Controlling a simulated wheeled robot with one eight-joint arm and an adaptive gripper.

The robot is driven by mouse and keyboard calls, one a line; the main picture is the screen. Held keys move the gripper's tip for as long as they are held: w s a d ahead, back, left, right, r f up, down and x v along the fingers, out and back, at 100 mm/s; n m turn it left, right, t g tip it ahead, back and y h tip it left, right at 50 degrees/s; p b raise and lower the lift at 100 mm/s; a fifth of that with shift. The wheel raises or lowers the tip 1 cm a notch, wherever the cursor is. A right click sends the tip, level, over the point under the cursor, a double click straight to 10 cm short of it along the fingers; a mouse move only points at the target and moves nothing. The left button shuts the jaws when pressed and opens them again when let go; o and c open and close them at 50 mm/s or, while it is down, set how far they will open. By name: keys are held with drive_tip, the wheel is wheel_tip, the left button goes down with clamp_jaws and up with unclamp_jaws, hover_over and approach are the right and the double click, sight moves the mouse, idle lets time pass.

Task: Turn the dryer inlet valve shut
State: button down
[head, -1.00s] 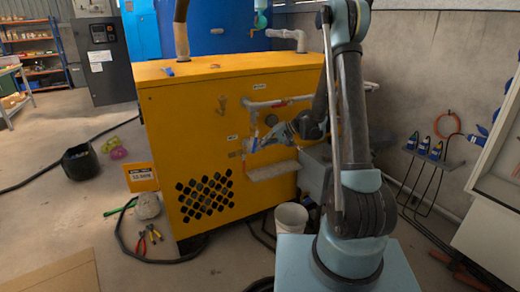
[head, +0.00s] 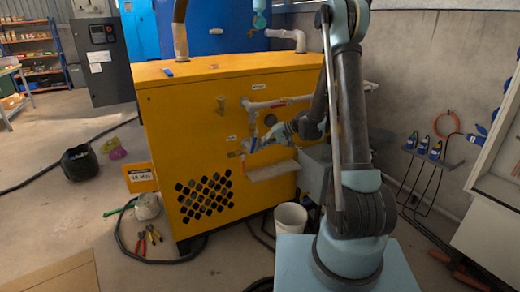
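The yellow dryer cabinet (head: 190,125) stands in the middle of the head view. Grey pipework (head: 275,103) runs along its upper right side, with a valve on a lower branch at about the height of my gripper. My gripper (head: 262,143) is at the cabinet's right side, with its fingertips close to a small blue part of this lower valve (head: 252,144). The fingertips are small and overlap the valve, so I cannot tell whether they touch or grip it. A brass fitting (head: 220,104) sits on the panel to the upper left.
A drip shelf (head: 272,171) juts out just below my gripper. A white bucket (head: 290,218) stands on the floor beneath. A grey box (head: 316,172) is behind my arm. Hose and pliers (head: 148,238) lie on the floor at the left front.

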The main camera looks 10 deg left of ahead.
drive_tip(key=c, duration=2.3)
unclamp_jaws()
drive_tip(key=shift+s+a, duration=0.95)
drive_tip(key=shift+a, duration=0.15)
drive_tip(key=shift+s+a+r, duration=0.1)
drive_tip(key=shift+s, duration=0.05)
clamp_jaws()
drive_tip(key=shift+w, duration=0.3)
drive_tip(key=shift+a, duration=0.25)
drive_tip(key=shift+s+a, duration=0.9)
drive_tip(key=shift+a, duration=0.2)
